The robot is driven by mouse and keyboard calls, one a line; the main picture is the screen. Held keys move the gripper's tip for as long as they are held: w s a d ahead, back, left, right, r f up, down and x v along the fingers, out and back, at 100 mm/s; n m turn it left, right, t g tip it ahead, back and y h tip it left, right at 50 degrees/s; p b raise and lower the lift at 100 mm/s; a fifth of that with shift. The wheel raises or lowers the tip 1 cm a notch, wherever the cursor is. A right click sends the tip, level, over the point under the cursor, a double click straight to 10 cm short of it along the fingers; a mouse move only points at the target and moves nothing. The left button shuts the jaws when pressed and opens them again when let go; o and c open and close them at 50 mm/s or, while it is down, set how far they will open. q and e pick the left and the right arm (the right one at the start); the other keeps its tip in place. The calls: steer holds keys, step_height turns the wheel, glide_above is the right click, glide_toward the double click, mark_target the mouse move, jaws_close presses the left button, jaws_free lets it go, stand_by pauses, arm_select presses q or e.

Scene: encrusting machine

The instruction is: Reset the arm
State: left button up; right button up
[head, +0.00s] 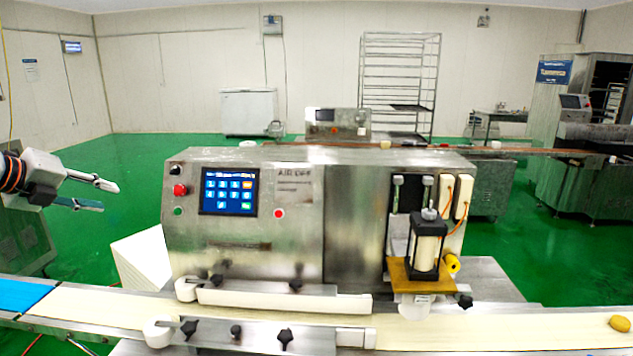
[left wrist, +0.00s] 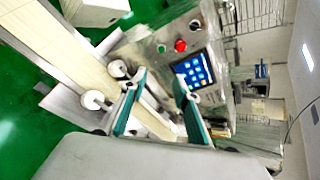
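My left gripper (head: 104,196) comes in from the left edge in the head view. It is open and empty, in the air to the left of the encrusting machine (head: 345,215). In the left wrist view its two teal-lined fingers (left wrist: 162,112) are spread apart, with the machine's touch screen (left wrist: 194,71) and red button (left wrist: 181,46) behind them. The screen (head: 229,191) is lit blue with several icons, and a red button (head: 180,190) sits left of it. My right gripper is not in either view.
A conveyor belt (head: 100,305) runs along the front of the machine, with a yellowish-brown dough piece (head: 619,323) at its right end. A white box (head: 143,262) stands left of the machine. A rack (head: 400,85) and white freezer (head: 249,111) stand at the back. Green floor (head: 95,240) is open at left.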

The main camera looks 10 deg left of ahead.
arm_select(q)
steer(key=s+d+f+n+t, duration=0.1)
steer(key=s+d+f+n, duration=0.3)
steer(key=f, duration=0.6)
steer(key=w+d+f+n+t, duration=0.1)
steer(key=d+f, duration=0.4)
steer(key=f, duration=0.4)
steer(key=s+d+f+n+t, duration=0.1)
steer(key=s+d+f+n, duration=0.3)
steer(key=f, duration=0.6)
steer(key=s+d+f+n+g+y, duration=0.3)
steer(key=s+d+f+n+g, duration=0.15)
steer(key=s, duration=0.55)
steer(key=s+d+f+n+g+y, duration=0.3)
steer(key=s+d+f+n, duration=0.3)
steer(key=s, duration=0.3)
steer(key=w+d+f+n+t+h, duration=0.1)
steer(key=d+f+t+h, duration=0.3)
steer(key=d+f, duration=0.9)
steer(key=d+n+h, duration=0.1)
steer(key=d+h, duration=0.1)
steer(key=h, duration=0.1)
steer(key=shift+w+d+f+n, duration=0.2)
steer(key=shift+w+d+n, duration=0.15)
steer(key=shift+d, duration=0.05)
steer(key=shift+c, duration=0.5)
